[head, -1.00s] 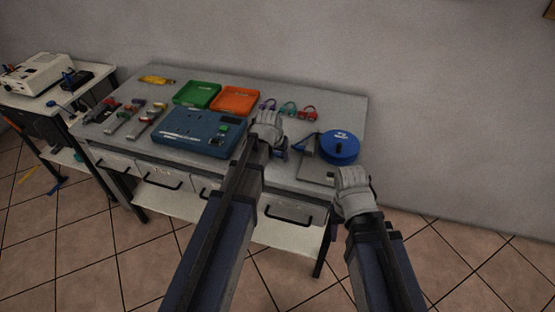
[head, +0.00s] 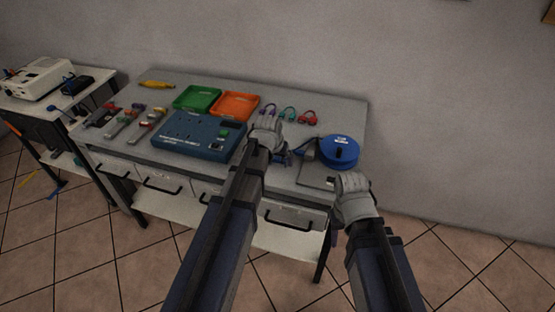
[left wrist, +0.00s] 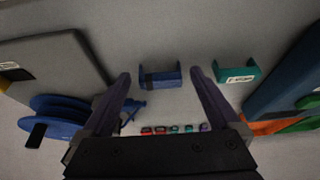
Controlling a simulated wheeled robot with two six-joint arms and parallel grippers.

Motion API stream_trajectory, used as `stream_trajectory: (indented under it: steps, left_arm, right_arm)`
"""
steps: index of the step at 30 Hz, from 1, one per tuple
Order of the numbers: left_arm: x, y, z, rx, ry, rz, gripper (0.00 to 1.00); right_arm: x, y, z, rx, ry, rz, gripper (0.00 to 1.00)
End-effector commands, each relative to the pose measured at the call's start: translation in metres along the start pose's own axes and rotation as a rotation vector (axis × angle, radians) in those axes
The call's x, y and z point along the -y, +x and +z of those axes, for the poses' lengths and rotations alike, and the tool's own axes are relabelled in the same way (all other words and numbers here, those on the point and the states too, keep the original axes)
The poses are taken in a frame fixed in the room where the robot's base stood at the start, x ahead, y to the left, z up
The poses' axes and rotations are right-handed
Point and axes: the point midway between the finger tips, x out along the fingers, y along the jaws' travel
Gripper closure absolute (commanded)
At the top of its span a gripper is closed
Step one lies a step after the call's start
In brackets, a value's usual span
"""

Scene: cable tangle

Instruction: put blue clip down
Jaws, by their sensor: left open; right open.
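The blue clip (left wrist: 160,77) lies on the grey tabletop in the left wrist view, between the fingers of my left gripper (left wrist: 160,74), with a gap on each side. It looks like a small open bracket with a dark band. In the head view my left gripper (head: 265,130) is over the table, right of the blue box, and largely hides the clip area. The left gripper is open. My right gripper (head: 353,185) is open, off the table's front right edge, and empty as far as I can see.
A teal clip (left wrist: 237,75) lies beside the blue one. A blue reel (head: 339,151) stands at the right, a blue box (head: 190,137) at the left. Green (head: 198,97) and orange (head: 236,103) trays and several coloured loops (head: 288,113) are behind.

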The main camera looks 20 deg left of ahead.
Motion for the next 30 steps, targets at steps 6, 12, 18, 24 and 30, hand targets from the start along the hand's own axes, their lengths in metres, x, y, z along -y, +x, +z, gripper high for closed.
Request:
stream_trajectory:
  steps: [6, 12, 18, 24, 30]
  left_arm:
    - [0.0, -0.016, -0.002, 0.0, 0.0, 0.0, 0.04]
    - [0.0, -0.044, -0.002, 0.0, 0.0, 0.0, 0.04]
    - [0.0, -0.078, -0.003, 0.0, 0.0, 0.0, 0.04]
    - [0.0, -0.11, -0.002, 0.0, 0.0, 0.0, 0.04]
    - [0.0, -0.123, -0.001, 0.0, 0.0, 0.0, 0.04]
  right_arm:
    - [-0.002, -0.015, 0.001, 0.0, 0.0, 0.0, 0.5]
    - [-0.004, -0.041, 0.002, 0.0, 0.0, 0.0, 0.5]
    - [-0.007, -0.073, 0.004, 0.0, 0.0, 0.0, 0.5]
    - [-0.01, -0.102, 0.006, 0.0, 0.0, 0.0, 0.5]
    - [-0.011, -0.114, 0.007, 0.0, 0.0, 0.0, 0.5]
